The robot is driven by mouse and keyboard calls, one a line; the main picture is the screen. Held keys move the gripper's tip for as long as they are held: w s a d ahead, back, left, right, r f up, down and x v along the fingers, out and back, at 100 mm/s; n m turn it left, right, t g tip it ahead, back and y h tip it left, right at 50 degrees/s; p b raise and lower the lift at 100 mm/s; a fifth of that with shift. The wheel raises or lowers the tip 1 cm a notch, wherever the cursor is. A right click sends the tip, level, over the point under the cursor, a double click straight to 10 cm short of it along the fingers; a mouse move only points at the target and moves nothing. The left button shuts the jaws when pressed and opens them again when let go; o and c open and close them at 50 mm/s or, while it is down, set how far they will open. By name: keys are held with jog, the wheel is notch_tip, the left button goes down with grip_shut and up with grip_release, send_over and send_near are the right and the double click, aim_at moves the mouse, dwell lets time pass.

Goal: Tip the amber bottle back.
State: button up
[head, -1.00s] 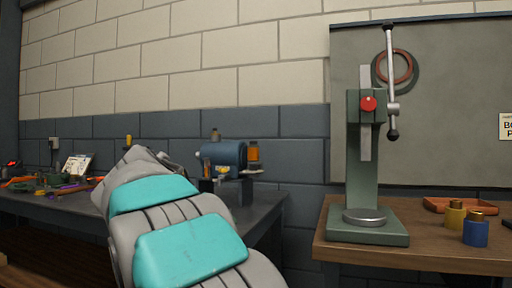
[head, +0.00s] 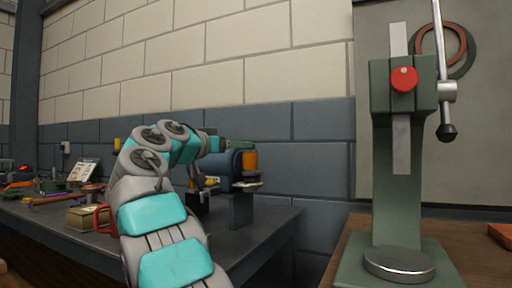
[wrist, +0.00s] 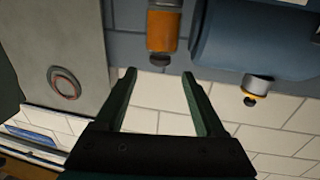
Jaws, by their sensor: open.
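The amber bottle (head: 250,160) stands at the right end of a blue cylinder (head: 236,165) on the dark bench, in the head view; its top is partly hidden by my gripper. In the wrist view the picture is upside down, and the bottle (wrist: 163,30) shows as an orange body with a dark cap pointing down the picture. My gripper (wrist: 158,76) is open, with nothing between its two fingers. The bottle's cap end lies just beyond the fingertips, roughly in line with the gap. Contact does not show. In the head view my gripper (head: 236,145) is small beside the bottle.
The blue cylinder also shows in the wrist view (wrist: 260,40), close beside the bottle, with a small yellow-and-dark capped fitting (wrist: 252,88) near it. A green press (head: 400,180) stands on a wooden bench at right. Tools and a box (head: 88,215) lie on the dark bench.

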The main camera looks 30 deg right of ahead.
aim_at(252, 159)
jog(key=p+x, duration=0.2)
jog(key=x, duration=0.5)
jog(key=shift+d+f, duration=0.1)
jog(key=shift+c, duration=0.2)
grip_shut()
dwell(1.1)
